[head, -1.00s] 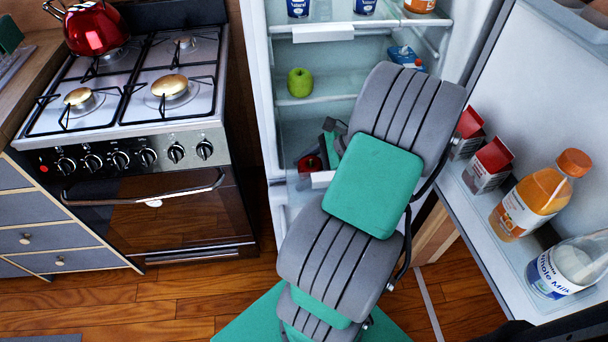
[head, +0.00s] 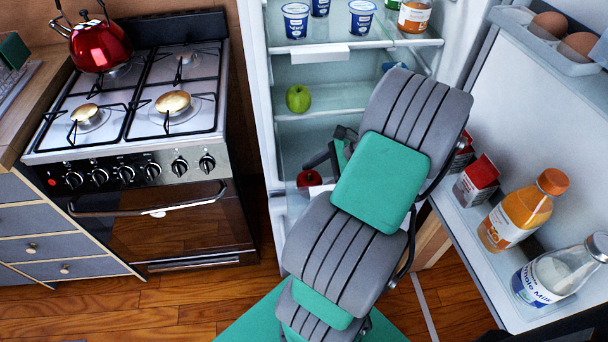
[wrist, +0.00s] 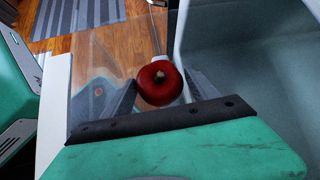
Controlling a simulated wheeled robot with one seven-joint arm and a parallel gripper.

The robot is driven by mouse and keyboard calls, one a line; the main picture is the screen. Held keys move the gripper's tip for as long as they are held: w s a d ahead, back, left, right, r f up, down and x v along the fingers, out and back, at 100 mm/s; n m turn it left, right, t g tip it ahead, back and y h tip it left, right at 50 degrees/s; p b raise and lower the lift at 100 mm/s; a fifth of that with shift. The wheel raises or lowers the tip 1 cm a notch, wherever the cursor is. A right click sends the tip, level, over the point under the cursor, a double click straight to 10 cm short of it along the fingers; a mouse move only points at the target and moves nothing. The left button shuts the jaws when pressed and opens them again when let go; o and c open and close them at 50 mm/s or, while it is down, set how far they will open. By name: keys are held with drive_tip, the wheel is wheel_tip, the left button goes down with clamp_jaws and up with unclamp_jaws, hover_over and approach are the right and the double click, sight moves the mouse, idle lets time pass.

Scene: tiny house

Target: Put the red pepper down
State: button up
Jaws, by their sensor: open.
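The red pepper (head: 309,179) is low inside the open fridge, on the left side, partly hidden by my arm in the head view. In the wrist view the red pepper (wrist: 159,83) sits stem toward the camera, between and slightly beyond my gripper's two dark fingers. A clear shelf edge shows around it. My gripper (wrist: 157,95) is open, with a finger on each side of the pepper; whether either finger touches it is hard to tell. In the head view my gripper (head: 323,159) is mostly hidden behind my arm.
A green apple (head: 298,98) sits on the fridge shelf above. Yogurt cups (head: 296,20) stand on the top shelf. The open fridge door (head: 535,110) at right holds cartons, an orange juice bottle (head: 520,212) and milk (head: 562,272). The stove (head: 150,150) stands left.

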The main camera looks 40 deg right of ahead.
drive_tip(key=p+v, duration=0.6)
drive_tip(key=v, duration=0.1)
drive_tip(key=w+a+r+n+g+h, duration=0.2)
drive_tip(key=w+a+r+n, duration=0.2)
drive_tip(key=a+n, duration=0.25)
drive_tip(key=w+a+r+n+g+h, duration=0.1)
drive_tip(key=w+a+r+n+g, duration=0.1)
drive_tip(key=w+a+r+n, duration=0.45)
drive_tip(key=s+a+r+n+h, duration=0.1)
drive_tip(key=s+a+n, duration=0.1)
drive_tip(key=a+n, duration=0.4)
drive_tip(key=s+a+r+n+t+h, duration=0.1)
drive_tip(key=s+a+r+n+h, duration=0.1)
drive_tip(key=a+n, duration=0.3)
drive_tip(key=s+a, duration=0.1)
drive_tip(key=a, duration=0.2)
drive_tip(key=shift+s+a+r+n+h, duration=0.3)
drive_tip(key=shift+s+n, duration=0.05)
drive_tip(key=shift+n, duration=0.05)
